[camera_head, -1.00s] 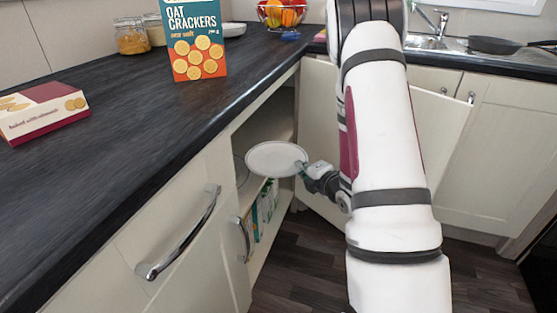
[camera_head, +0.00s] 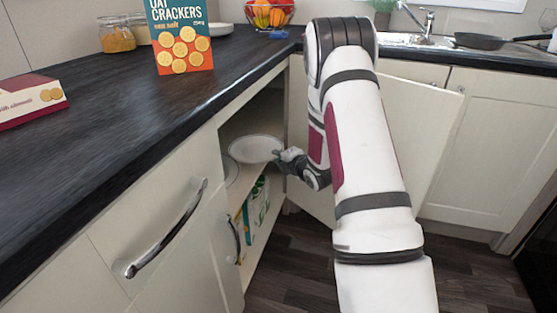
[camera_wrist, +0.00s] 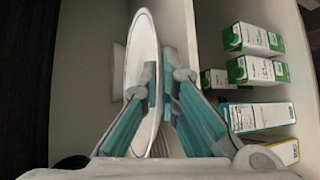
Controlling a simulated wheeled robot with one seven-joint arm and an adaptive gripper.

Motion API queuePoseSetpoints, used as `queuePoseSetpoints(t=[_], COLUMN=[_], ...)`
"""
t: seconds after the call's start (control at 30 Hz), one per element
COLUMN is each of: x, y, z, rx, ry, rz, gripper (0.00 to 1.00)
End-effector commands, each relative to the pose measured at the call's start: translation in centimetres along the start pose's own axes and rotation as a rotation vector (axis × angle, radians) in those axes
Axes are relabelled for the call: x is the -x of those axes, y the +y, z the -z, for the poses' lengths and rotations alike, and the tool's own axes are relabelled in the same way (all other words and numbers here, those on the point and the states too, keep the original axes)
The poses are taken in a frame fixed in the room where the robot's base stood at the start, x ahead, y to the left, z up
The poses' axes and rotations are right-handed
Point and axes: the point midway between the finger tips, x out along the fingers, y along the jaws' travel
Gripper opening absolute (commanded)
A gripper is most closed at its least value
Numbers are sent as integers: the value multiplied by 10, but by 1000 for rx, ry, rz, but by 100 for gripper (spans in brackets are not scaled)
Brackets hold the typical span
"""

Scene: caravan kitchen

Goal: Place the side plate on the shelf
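The side plate (camera_head: 255,149) is white and round. In the head view it is roughly level inside the open lower cupboard, over the shelf (camera_head: 248,192). My gripper (camera_head: 280,156) is shut on the plate's near rim. In the wrist view the plate (camera_wrist: 141,45) shows as a narrow oval, with the fingers of my gripper (camera_wrist: 160,78) on either side of its rim. The shelf's front edge (camera_wrist: 195,20) runs upright beside it there. I cannot tell whether the plate touches the shelf.
Another pale round item (camera_head: 230,168) shows partly at the cupboard's left. Several green and white cartons (camera_wrist: 252,70) stand in the compartment below. An open cupboard door (camera_head: 420,125) is behind my arm. The worktop (camera_head: 130,110) overhangs the opening and holds a cracker box (camera_head: 180,38).

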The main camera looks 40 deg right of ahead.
Motion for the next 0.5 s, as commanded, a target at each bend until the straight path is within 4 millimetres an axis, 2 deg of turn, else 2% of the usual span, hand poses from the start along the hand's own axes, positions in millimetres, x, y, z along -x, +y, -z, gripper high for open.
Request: queuePoseSetpoints(t=[0.5], x=[-2], y=[-5], z=[1], rx=[1], ry=[-2], rz=[-4], gripper=[0])
